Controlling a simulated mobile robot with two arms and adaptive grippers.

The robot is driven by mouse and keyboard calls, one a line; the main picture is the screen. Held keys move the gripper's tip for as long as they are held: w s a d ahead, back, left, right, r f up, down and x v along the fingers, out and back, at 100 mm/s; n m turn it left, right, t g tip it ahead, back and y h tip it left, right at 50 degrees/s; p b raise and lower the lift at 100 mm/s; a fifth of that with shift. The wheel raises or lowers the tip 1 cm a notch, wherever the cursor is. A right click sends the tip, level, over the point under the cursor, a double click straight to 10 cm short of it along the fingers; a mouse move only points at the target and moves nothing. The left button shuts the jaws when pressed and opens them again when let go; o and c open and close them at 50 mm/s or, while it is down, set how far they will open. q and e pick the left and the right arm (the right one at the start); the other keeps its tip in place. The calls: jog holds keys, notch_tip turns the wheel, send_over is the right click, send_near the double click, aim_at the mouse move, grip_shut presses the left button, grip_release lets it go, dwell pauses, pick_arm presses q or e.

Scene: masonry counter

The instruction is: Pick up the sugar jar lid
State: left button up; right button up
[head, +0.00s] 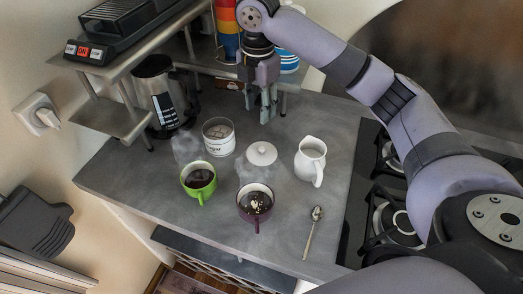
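The white sugar jar lid (261,153), round with a small knob, lies on the grey counter. The white sugar jar (218,143) stands uncovered to its left, with contents visible inside. My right gripper (266,108) points down from the top of the view, behind and above the lid and apart from it. Its fingers look spread, with nothing between them. My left gripper is not in view.
A green cup (199,181) and a purple cup (256,205) stand in front, both steaming. A white pitcher (311,160) is right of the lid. A spoon (313,232) lies front right. A metal kettle (160,92) and shelf (117,116) stand at back left, a stove (372,187) right.

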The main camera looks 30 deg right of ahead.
jog(key=p, duration=0.1)
send_over(262, 148)
notch_tip(262, 148, down, 6)
jog(key=f, duration=0.2)
jog(key=shift+w+a+f+p, duration=0.1)
jog(key=shift+a+f+p, duration=0.2)
jog(key=shift+a+f, duration=0.1)
jog(key=shift+f, duration=0.8)
jog(key=f+p, duration=0.1)
jog(key=f, duration=0.1)
jog(key=d+f, duration=0.1)
jog(key=shift+f+p, duration=0.35)
jog(key=shift+a+f, duration=0.1)
jog(key=shift+f, duration=0.4)
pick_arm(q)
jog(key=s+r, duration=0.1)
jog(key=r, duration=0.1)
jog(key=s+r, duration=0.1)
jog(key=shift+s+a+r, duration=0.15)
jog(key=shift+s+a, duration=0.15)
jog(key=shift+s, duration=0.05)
pick_arm(e)
jog(key=shift+c, duration=0.5)
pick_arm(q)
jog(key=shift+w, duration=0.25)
pick_arm(e)
grip_shut()
